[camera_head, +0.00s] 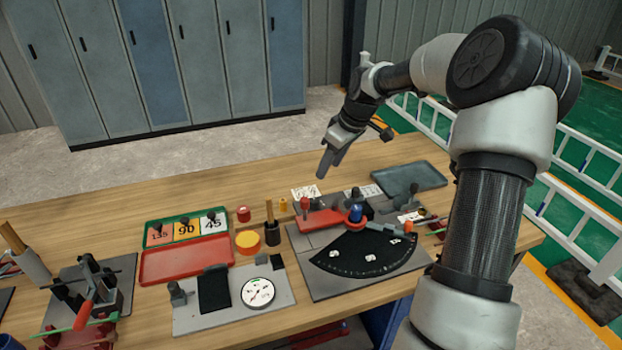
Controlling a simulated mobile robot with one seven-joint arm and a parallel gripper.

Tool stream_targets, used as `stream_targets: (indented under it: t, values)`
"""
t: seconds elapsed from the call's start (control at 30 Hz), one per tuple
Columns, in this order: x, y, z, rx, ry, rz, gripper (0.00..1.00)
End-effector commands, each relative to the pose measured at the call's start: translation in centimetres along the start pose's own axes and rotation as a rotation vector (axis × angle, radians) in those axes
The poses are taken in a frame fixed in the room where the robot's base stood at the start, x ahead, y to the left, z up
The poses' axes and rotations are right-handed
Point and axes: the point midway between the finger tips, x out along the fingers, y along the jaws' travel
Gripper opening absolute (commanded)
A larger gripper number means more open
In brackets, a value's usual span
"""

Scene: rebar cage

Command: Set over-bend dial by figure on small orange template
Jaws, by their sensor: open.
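A green-rimmed tray (196,211) holds three number plates with dark knobs: a salmon-orange one marked 135 (160,238), an amber one marked 90 (185,232) and a white one marked 45 (216,226). A round white dial (258,292) with a needle lies on a grey plate, its figures too small to read. A black fan-shaped scale (366,262) with white marks sits on another plate at the right, below a red arm with a blue knob (355,212). I cannot tell which is the over-bend dial. My gripper (324,172) is open and empty above the bench's back part.
A red tray (187,262) lies before the plates. A bending jig (88,290) is at left, a dark empty tray (410,178) at back right. Bare wood (230,192) lies along the back.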

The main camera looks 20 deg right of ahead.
Motion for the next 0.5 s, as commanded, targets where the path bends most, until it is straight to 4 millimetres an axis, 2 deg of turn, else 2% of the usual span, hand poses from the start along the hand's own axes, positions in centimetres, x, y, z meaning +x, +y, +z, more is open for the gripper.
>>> stream_targets:
  t: [0.1, 0.27, 0.5]
  values:
    - [0.4, 1.3, 0.5, -0.02, 0.018, 0.005, 0.46]
    - [2.3, 1.3, 0.5, -0.022, 0.016, 0.004, 0.46]
    - [7.4, 1.2, 0.4, -0.022, 0.015, 0.002, 0.46]
